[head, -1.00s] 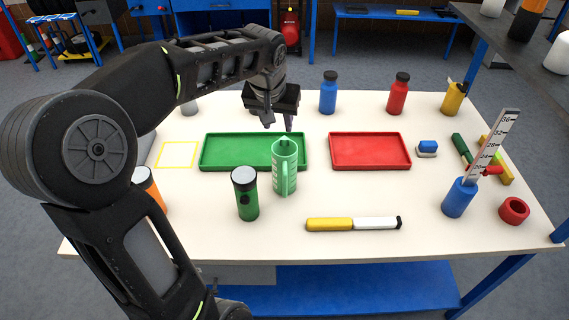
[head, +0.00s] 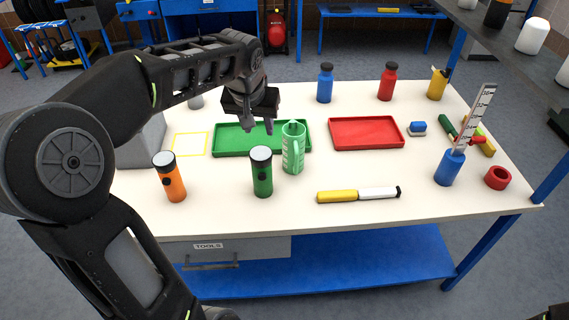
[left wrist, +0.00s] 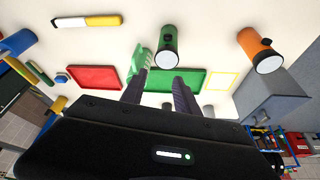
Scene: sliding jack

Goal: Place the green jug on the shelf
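The green jug (head: 293,152) stands upright on the white table, in front of the right end of the green tray. Its handle faces me. My left gripper (head: 258,127) is open and empty, fingers pointing down, just left of the jug and over the green tray. In the left wrist view, the jug (left wrist: 142,60) shows beside one finger of the open left gripper (left wrist: 161,78), partly hidden by it. The dark shelf (head: 495,42) is raised at the upper right, with several bottles or cups on it. My right gripper is not clearly visible.
A green flashlight (head: 262,175) stands close to the jug's left front, and an orange flashlight (head: 170,180) farther left. The green tray (head: 228,148) and red tray (head: 365,146) lie behind. A yellow-and-white marker (head: 357,195) lies at front right. A blue post (head: 546,190) borders the right.

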